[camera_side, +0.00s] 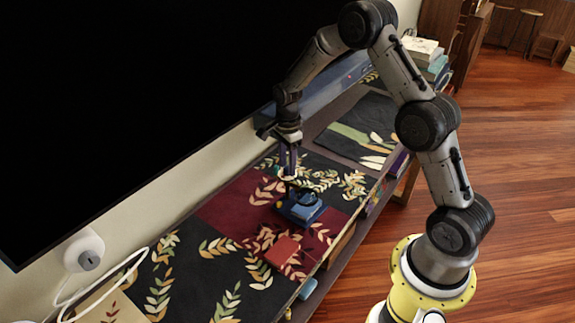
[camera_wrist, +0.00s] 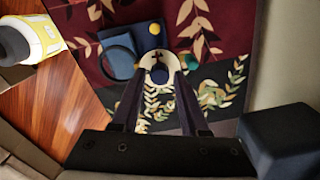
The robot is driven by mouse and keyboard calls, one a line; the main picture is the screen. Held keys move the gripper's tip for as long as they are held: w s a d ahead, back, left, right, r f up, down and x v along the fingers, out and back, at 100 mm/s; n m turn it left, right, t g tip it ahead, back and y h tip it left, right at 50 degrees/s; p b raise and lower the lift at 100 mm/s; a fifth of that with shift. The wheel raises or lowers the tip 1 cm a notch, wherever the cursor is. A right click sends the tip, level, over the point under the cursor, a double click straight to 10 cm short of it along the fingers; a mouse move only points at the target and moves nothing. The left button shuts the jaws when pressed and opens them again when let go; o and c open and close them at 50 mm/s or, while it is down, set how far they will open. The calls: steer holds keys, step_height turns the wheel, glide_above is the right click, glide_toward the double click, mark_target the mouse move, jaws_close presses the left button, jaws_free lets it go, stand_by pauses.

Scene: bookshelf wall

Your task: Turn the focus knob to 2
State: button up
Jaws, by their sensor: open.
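A small blue device (camera_side: 303,208) stands on the patterned cloth in the side view. In the wrist view its blue body (camera_wrist: 117,62) has a dark ring on it. A pale round dial (camera_wrist: 150,60) with a dark blue knob (camera_wrist: 160,74) at its middle shows at one end, with a yellow knob (camera_wrist: 154,28) and a green knob (camera_wrist: 191,62) nearby. The dial's marks are too small to read. My gripper (camera_side: 290,173) points down above the device. In the wrist view my gripper (camera_wrist: 159,67) is open, its fingers on either side of the dial; contact cannot be told.
A red box (camera_side: 282,250) lies on the cloth in front of the device. A black screen (camera_side: 130,90) hangs along the wall behind. A white round wall unit (camera_side: 84,250) with a cable is at the left. Books (camera_side: 425,52) are stacked at the far end.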

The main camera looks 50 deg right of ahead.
steer(key=shift+f, duration=0.4)
jaws_close()
